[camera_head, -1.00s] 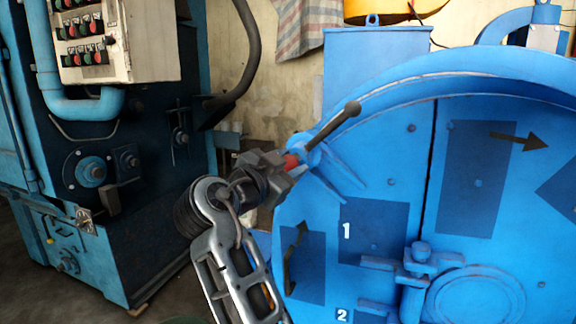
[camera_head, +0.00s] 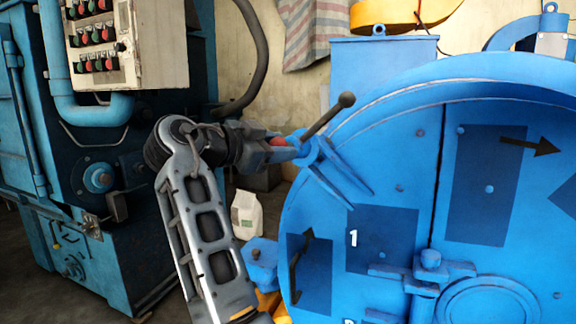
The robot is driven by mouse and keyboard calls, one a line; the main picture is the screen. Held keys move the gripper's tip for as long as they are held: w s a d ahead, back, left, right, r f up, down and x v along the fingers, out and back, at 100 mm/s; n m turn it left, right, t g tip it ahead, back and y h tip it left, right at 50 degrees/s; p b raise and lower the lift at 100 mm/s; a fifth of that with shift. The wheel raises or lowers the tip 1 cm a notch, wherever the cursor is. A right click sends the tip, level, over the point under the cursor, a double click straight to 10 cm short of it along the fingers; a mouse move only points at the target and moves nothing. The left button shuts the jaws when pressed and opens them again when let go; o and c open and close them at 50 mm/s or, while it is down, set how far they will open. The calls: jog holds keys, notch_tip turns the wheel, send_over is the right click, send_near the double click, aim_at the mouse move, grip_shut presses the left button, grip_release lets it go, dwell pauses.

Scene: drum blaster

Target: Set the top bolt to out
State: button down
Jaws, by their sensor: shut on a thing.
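The top bolt (camera_head: 313,150) sits at the upper left rim of the blue round drum door. It has a blue forked body, a dark lever with a ball end (camera_head: 346,100) pointing up and right, and a red part (camera_head: 277,142) on its left. My gripper (camera_head: 284,150) reaches in from the left and is shut on the bolt's left end at the red part. The fingers partly hide what they hold. My arm hangs below and left of the gripper.
The blue drum door (camera_head: 400,180) fills the right, with a hinge or latch fitting (camera_head: 430,262) at its middle. A blue machine with a button panel (camera_head: 98,40) stands at left. A white bag (camera_head: 246,214) is on the floor behind my arm.

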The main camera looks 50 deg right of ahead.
jog(key=w+d+r+m+g+y, duration=0.1)
jog(key=w+d+r+g+y, duration=0.1)
jog(key=w+r, duration=0.3)
jog(key=shift+w+d+r+g+p, duration=0.15)
jog(key=shift+w+d+g+p, duration=0.35)
jog(key=shift+w, duration=0.9)
jog(key=shift+d, duration=0.1)
jog(key=c, duration=0.9)
grip_release()
jog(key=shift+o, duration=1.1)
jog(key=b+v, duration=0.1)
jog(key=v, duration=0.6)
jog(key=shift+a, duration=0.3)
jog(key=shift+r, duration=0.15)
